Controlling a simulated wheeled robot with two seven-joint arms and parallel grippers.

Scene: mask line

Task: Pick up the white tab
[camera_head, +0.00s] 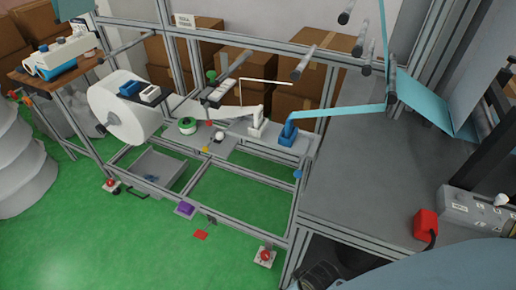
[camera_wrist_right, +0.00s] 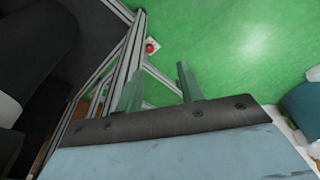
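No piece is clearly marked as the white tab. In the head view a small white upright piece (camera_head: 257,126) stands on the grey rail plate, beside a blue block (camera_head: 288,134) where a light blue strip ends. A round white knob (camera_head: 219,136) sits further left on the plate. My right gripper shows in the right wrist view (camera_wrist_right: 160,68) with its two greenish fingers apart and nothing between them. It is over the green floor near the metal frame, away from these pieces. My left gripper is in neither view.
A large white roll (camera_head: 122,105) hangs at the left of the aluminium frame, and a grey bin (camera_head: 158,167) sits below. A red box (camera_head: 425,224) and a grey control panel (camera_head: 475,210) stand at the right. Green floor (camera_head: 100,240) is open in front.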

